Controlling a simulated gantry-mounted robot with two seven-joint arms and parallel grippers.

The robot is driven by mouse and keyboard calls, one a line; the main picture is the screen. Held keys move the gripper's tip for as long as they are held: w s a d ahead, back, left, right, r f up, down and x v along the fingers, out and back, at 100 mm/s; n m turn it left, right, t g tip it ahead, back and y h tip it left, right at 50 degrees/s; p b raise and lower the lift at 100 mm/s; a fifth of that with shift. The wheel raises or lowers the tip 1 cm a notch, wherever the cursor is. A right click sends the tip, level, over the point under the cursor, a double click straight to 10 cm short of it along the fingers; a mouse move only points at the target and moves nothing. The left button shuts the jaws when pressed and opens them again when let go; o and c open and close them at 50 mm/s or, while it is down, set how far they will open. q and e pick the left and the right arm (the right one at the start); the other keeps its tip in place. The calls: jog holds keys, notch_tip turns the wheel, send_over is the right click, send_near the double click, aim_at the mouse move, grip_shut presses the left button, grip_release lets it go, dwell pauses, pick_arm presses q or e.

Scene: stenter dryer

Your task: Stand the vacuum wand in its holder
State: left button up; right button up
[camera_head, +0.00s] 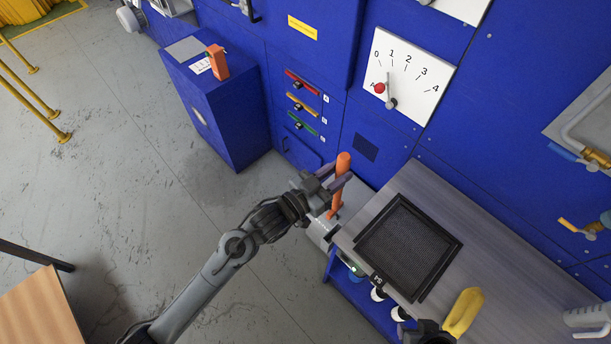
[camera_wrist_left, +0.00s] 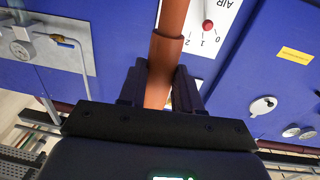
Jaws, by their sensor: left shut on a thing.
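The vacuum wand, an orange tube (camera_head: 342,163), stands nearly upright in the head view, leaning slightly. My left gripper (camera_head: 335,181) is shut on it around its middle, at the left end of the bench. In the left wrist view the orange wand (camera_wrist_left: 170,28) runs between the two dark fingers of the same gripper (camera_wrist_left: 160,75). The wand's lower end is close to a pale grey box-like part (camera_head: 320,228) beside the bench. I cannot tell whether that part is the holder, or whether the wand touches it.
The grey bench (camera_head: 375,220) carries a black-framed mesh panel (camera_head: 408,245) and a yellow-handled item (camera_head: 463,312). A blue cabinet (camera_head: 225,115) bears an orange device (camera_head: 217,62). The blue machine wall with a dial (camera_head: 408,75) stands behind.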

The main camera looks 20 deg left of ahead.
aim_at(338, 199)
pick_arm(q)
jog(key=f+b, duration=0.1)
jog(key=d+f+b, duration=0.1)
jog(key=b, duration=0.1)
jog(key=d+f+m+g+h+b, duration=0.1)
jog(key=shift+w+f, duration=0.15)
jog(key=shift+w, duration=0.15)
notch_tip(338, 199, down, 9)
jog(key=b, duration=0.7)
jog(key=shift+w+f+b, duration=0.1)
jog(key=shift+f+b, duration=0.5)
pick_arm(e)
notch_tip(338, 199, down, 14)
jog(key=shift+f, duration=0.15)
